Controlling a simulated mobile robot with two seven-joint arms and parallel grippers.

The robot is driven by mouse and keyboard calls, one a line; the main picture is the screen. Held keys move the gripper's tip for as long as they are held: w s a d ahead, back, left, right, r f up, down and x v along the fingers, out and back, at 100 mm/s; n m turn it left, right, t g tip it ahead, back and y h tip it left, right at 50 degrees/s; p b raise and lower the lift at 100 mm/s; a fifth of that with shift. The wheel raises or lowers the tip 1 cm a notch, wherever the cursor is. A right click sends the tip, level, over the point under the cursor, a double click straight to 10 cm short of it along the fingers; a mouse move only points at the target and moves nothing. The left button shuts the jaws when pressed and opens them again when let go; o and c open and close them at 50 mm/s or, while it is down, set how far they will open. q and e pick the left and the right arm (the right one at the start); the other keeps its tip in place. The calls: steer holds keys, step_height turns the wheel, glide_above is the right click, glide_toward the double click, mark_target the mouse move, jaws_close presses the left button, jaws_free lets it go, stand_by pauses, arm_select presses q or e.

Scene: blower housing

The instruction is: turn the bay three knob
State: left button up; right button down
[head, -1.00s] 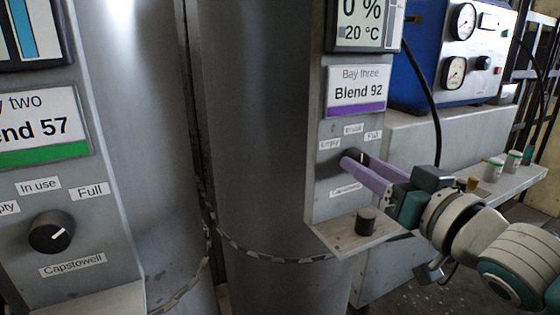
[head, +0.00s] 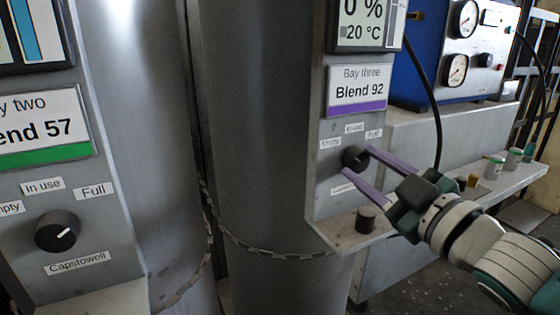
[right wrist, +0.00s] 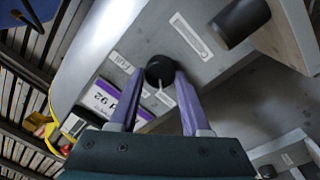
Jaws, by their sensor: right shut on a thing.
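The bay three knob (head: 353,157) is a round black dial on the grey panel (head: 322,200), below the "Blend 92" sign (head: 357,89). Small labels "Empty" (head: 330,143), "In use" (head: 354,128) and "Full" (head: 374,134) sit above it. My right gripper (head: 358,161) has its purple fingers on either side of the knob, one upper right and one lower left, and is shut on it. In the right wrist view the knob (right wrist: 160,70) sits between the fingertips, with a pale pointer mark partly showing. My left gripper is not in view.
A similar knob (head: 57,231) is on the bay two panel at left. A chain (head: 270,253) hangs across the cylinders. A bench with small jars (head: 494,167) is at right.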

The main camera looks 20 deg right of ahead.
steer(key=shift+n, duration=1.2)
steer(key=shift+c, duration=1.8)
jaws_free()
